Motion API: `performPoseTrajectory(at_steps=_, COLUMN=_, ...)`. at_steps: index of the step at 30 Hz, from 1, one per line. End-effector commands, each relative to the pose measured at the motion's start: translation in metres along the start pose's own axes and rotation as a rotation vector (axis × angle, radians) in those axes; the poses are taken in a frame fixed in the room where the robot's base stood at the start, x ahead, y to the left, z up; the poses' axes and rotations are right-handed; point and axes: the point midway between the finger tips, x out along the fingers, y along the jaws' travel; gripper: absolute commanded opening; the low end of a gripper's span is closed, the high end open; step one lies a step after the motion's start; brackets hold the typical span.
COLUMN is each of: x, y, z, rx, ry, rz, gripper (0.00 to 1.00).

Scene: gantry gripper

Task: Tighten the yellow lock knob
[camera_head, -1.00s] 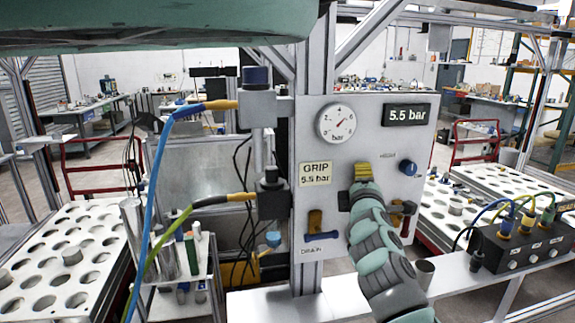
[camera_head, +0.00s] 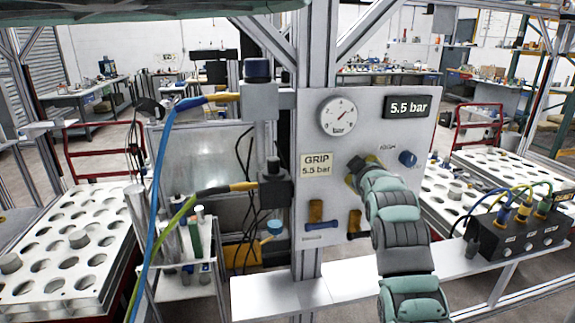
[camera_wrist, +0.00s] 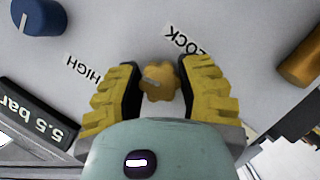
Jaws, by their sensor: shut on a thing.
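The yellow lock knob (camera_wrist: 159,83) is a small lobed knob on the grey panel, beside the word LOCK in the wrist view. My gripper (camera_wrist: 159,88) has one yellow-and-black finger on each side of it and is shut on it. In the head view my gripper (camera_head: 358,172) is against the panel (camera_head: 375,140), below the round gauge, and covers the knob. The knob's lower edge is close to my gripper's body in the wrist view.
A blue knob (camera_head: 407,158) marked HIGH sits right of my gripper. Above are the gauge (camera_head: 338,116) and a 5.5 bar display (camera_head: 412,106). Brass valves (camera_head: 316,212) are below. A black connector box (camera_head: 508,240) stands at right. Blue and green hoses hang at left.

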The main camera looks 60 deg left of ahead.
Motion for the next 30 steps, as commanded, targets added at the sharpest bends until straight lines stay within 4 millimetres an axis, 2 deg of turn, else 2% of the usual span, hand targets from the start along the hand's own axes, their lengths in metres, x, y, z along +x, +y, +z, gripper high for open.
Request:
performPoseTrajectory(at_steps=1, x=0.0018, y=-0.002, z=0.0068, rx=0.046, ry=-0.007, rz=-0.016, gripper=0.02)
performPoseTrajectory(at_steps=5, x=0.0024, y=-0.0034, z=0.0087, rx=0.159, ry=-0.01, rz=-0.064, gripper=0.02)
performPoseTrajectory(at_steps=30, x=0.0017, y=-0.0045, z=0.0079, rx=0.896, ry=-0.016, rz=-0.369, gripper=0.02)
